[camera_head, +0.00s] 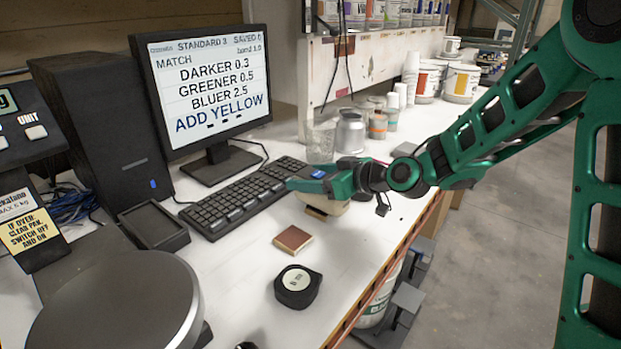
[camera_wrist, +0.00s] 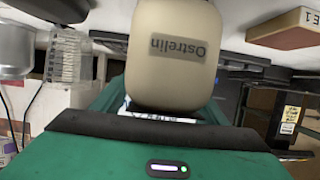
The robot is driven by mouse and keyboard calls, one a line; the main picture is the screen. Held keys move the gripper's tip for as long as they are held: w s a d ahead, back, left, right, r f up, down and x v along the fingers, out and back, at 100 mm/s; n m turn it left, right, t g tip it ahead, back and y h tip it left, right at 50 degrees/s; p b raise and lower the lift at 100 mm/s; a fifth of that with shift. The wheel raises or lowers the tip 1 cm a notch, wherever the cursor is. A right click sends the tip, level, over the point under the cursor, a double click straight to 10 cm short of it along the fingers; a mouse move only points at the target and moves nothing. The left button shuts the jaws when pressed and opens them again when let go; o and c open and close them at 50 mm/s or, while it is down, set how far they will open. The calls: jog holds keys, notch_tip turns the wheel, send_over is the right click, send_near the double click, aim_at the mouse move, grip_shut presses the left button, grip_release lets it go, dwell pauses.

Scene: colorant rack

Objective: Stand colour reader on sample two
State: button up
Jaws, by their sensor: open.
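The colour reader (camera_head: 327,206) is a cream, rounded body just below my gripper (camera_head: 312,184) on the white bench. Up close in the wrist view the reader (camera_wrist: 174,55) fills the middle, its "Ostrelin" label upside down.
A keyboard (camera_head: 240,196) and monitor (camera_head: 205,85) stand left of the reader. A clear beaker (camera_head: 320,142) and metal can (camera_head: 350,132) stand behind. The bench edge is right.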

jog(key=v, duration=1.2)
jog(key=s+d+f+m+h, duration=0.1)
jog(key=d, duration=0.2)
jog(key=s+d+f+m+g+h, duration=0.1)
jog(key=s+d+f+h, duration=0.1)
jog(key=d, duration=0.2)
jog(key=s+d+f+m+h, duration=0.1)
jog(key=d+f, duration=0.1)
jog(key=d, duration=0.1)
jog(key=shift+s+d+f+g+h, duration=0.2)
jog(key=shift+d+g+h, duration=0.1)
jog(key=shift+d+g, duration=0.1)
jog(key=s+d+f+m+g+h, duration=0.2)
jog(key=s+d+f+m+h, duration=0.15)
jog(key=s+d, duration=0.55)
jog(key=s+d+m+g+h, duration=0.1)
jog(key=s+d+m+g, duration=0.1)
jog(key=s+d+m, duration=0.3)
jog(key=s+d+r+m+g+h, duration=0.1)
jog(key=s+d+m+g, duration=0.2)
jog(key=s+d+m, duration=0.2)
jog(key=s+d, duration=0.3)
jog(key=s, duration=0.4)
jog(key=shift+s+h, duration=0.25)
jog(key=shift+h, duration=0.1)
jog(key=shift+a+r, duration=0.1)
jog(key=shift+r, duration=0.05)
